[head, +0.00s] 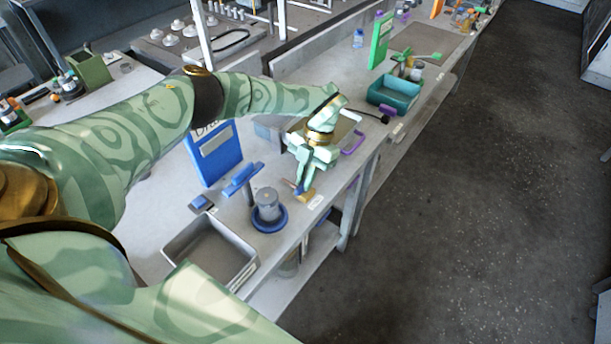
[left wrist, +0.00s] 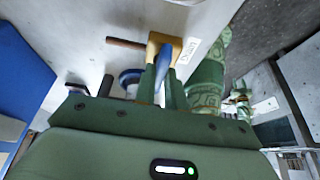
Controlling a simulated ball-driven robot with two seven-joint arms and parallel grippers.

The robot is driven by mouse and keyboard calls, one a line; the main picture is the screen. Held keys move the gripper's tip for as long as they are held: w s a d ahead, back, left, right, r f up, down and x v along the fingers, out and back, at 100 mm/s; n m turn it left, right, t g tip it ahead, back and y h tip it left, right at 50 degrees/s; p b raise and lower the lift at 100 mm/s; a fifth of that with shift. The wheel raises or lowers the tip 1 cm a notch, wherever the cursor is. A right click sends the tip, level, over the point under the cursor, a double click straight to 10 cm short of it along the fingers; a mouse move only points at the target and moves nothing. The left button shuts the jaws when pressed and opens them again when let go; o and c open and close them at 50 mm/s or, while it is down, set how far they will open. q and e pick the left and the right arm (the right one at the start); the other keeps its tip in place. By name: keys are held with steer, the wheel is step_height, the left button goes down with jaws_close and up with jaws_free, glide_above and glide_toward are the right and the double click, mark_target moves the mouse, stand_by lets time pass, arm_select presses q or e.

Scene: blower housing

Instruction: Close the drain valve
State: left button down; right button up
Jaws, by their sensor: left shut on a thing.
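The drain valve has a brass-yellow body (head: 307,194) near the front edge of the bench, beside a white label. In the left wrist view the valve body (left wrist: 158,42) sits next to a label reading "Drain" (left wrist: 189,50). A brown pipe (left wrist: 125,44) runs left from it. Its blue lever handle (left wrist: 163,62) points from the body toward my gripper, looking roughly crosswise to the pipe in that view. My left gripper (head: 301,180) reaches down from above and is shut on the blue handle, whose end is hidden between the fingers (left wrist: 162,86).
A grey cylinder in a blue ring (head: 268,209) stands just left of the valve. A blue stand (head: 242,179), a blue board (head: 215,152) and a grey open tray (head: 212,250) are nearby. A tray with a purple handle (head: 353,142) lies behind my gripper. The aisle floor at right is clear.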

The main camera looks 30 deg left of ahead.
stand_by(0.3)
arm_select(q)
steer(key=c, duration=1.5)
jaws_free()
steer(key=shift+o, duration=0.2)
steer(key=v, duration=1.6)
steer(key=shift+r, duration=0.2)
